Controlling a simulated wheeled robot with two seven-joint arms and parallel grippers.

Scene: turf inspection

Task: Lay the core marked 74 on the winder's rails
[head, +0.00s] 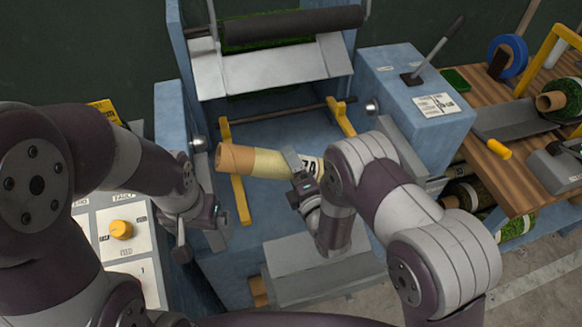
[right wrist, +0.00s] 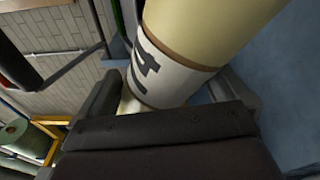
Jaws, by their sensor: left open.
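The core marked 74 (head: 268,163) is a brown cardboard tube with a cream wrap and a white band bearing black figures. My right gripper (head: 305,178) is shut around its marked end; in the right wrist view the core (right wrist: 195,35) lies between the two fingers. The core's bare end points left and shows in front of the winder's left yellow rail (head: 241,196). The right yellow rail (head: 342,118) is behind and to the right. I cannot tell whether the core touches the rails. My left gripper (head: 203,232) is open and empty, low at the winder's left side.
The blue winder (head: 270,190) has a dark roller (head: 290,27) above and a lever (head: 440,45) on its right housing. A control panel (head: 125,250) stands left. A wooden bench (head: 500,180) at right holds a turf roll, blue ring and tools, with more rolls below.

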